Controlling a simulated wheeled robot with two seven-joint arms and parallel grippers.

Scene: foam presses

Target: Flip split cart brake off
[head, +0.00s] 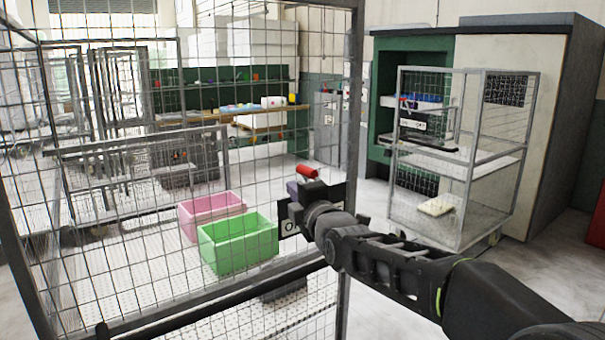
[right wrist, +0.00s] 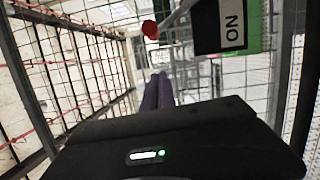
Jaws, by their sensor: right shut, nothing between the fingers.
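The split cart (head: 352,120) is a grey wire-mesh cage in the foreground of the head view. Its brake has a red knob (head: 307,171) on a grey lever, beside a dark plate with a white label (head: 290,226). In the right wrist view the red knob (right wrist: 150,30) is at upper centre, and the label (right wrist: 233,25) reads "ON" sideways. My right gripper (head: 293,188) has purple fingers, shut and empty, just beside the knob; they also show in the right wrist view (right wrist: 160,92). I cannot tell whether they touch the knob or lever. My left gripper is not in view.
A green crate (head: 238,243) and a pink crate (head: 212,214) sit inside the cart behind the mesh. Another mesh cart (head: 468,170) stands at right before a green-and-white machine (head: 495,45). Open floor lies between the carts.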

